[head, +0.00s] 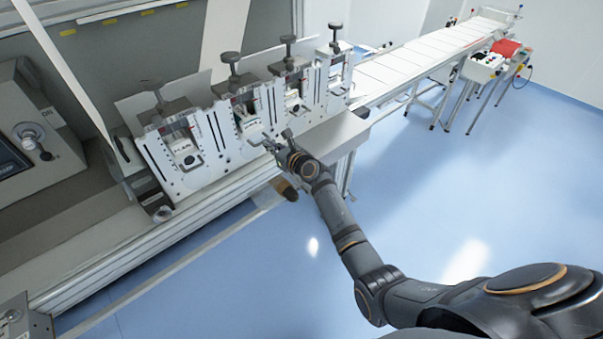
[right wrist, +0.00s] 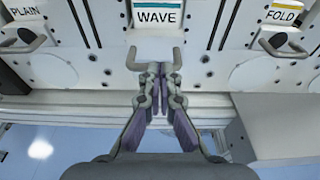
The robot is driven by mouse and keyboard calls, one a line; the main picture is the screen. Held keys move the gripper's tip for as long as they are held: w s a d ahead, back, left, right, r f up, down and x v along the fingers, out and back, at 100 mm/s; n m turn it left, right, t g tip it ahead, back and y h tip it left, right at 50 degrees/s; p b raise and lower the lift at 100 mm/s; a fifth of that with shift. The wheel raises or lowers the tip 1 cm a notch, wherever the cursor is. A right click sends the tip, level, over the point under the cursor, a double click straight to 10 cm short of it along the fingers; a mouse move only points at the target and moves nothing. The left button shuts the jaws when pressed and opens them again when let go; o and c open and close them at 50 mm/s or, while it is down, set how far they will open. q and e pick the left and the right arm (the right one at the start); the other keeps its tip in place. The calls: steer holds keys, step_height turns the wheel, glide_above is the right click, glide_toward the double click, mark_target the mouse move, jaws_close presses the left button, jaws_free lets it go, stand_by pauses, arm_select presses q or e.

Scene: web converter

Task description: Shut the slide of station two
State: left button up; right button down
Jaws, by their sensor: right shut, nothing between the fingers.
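The row of stations stands on a white machine front in the head view. The second station from the left (head: 247,126) has a slide with a small pull handle. In the right wrist view its slide, labelled WAVE (right wrist: 156,17), is at the top centre, with a U-shaped metal handle (right wrist: 132,61) below the label. My right gripper (head: 272,143) is in front of this station, fingers together and empty. In the right wrist view its fingertips (right wrist: 156,76) are at the handle, between its two sides. I cannot tell whether they touch it. My left gripper is not in view.
Slides labelled PLAIN (right wrist: 24,38) and FOLD (right wrist: 282,14) flank the WAVE slide, each with its own handle. A grey metal box (head: 338,137) juts out right of my gripper. A long white conveyor (head: 425,52) runs to the back right. Blue floor lies open in front.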

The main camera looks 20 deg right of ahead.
mark_target(257, 134)
steer(key=x, duration=0.4)
steer(key=shift+a+r+b, duration=0.1)
steer(key=shift+r+b, duration=0.25)
steer(key=shift+b, duration=0.05)
steer(key=shift+r, duration=0.2)
steer(key=shift+w, duration=0.1)
steer(key=shift+r, duration=0.1)
